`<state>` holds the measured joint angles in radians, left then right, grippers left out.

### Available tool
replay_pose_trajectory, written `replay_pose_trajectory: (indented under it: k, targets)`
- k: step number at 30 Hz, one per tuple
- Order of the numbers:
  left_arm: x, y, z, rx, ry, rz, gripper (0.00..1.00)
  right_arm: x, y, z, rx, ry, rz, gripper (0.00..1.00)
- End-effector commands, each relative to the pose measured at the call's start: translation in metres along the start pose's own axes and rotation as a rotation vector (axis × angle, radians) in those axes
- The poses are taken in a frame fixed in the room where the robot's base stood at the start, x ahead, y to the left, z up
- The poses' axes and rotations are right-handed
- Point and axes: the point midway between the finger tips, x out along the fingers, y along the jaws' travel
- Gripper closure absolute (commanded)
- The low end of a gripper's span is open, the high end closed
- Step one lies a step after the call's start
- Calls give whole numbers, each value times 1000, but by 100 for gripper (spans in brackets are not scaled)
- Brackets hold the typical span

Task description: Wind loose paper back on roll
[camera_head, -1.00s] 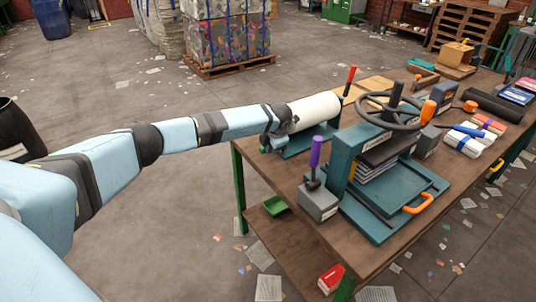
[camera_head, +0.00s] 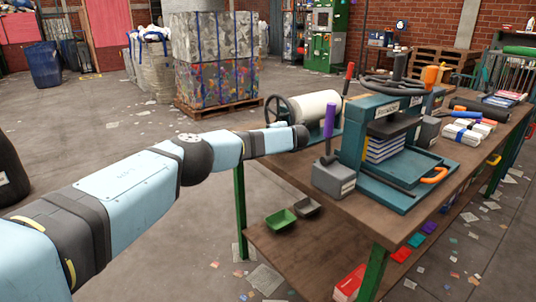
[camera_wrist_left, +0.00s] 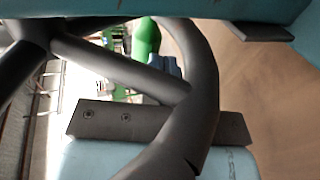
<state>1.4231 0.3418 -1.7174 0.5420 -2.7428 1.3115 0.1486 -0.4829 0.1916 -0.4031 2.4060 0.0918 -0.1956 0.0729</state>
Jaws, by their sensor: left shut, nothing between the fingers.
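A white paper roll (camera_head: 318,108) lies level on a stand at the left end of the bench. A dark handwheel (camera_head: 270,108) with spokes is at its left end. My left gripper (camera_head: 282,127) is just in front of and below the wheel, partly hidden by my own wrist. In the left wrist view, the wheel's dark rim (camera_wrist_left: 203,85) and spokes (camera_wrist_left: 118,66) fill much of the picture, very close to the hand. The gripper is shut with nothing held. Whether it touches the wheel I cannot tell. No loose end of paper shows clearly. My right gripper is out of view.
Green and grey trays sit on the lower shelf. A wrapped bale (camera_head: 215,60) stands behind on a pallet. Open floor lies left of the bench.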

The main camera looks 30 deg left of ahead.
Motion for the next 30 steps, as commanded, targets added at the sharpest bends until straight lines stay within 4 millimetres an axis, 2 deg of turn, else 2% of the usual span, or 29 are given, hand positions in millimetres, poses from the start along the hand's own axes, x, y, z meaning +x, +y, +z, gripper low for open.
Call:
replay_pose_trajectory:
  k: [3,12,23,30]
  targets:
    - [7,-2,0,3,-1,87,100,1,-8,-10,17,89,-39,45]
    - [14,5,1,5,-1,370,100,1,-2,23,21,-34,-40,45]
    - [22,10,0,1,0,362,100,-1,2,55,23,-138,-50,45]
    - [27,15,-1,3,2,459,100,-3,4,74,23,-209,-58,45]
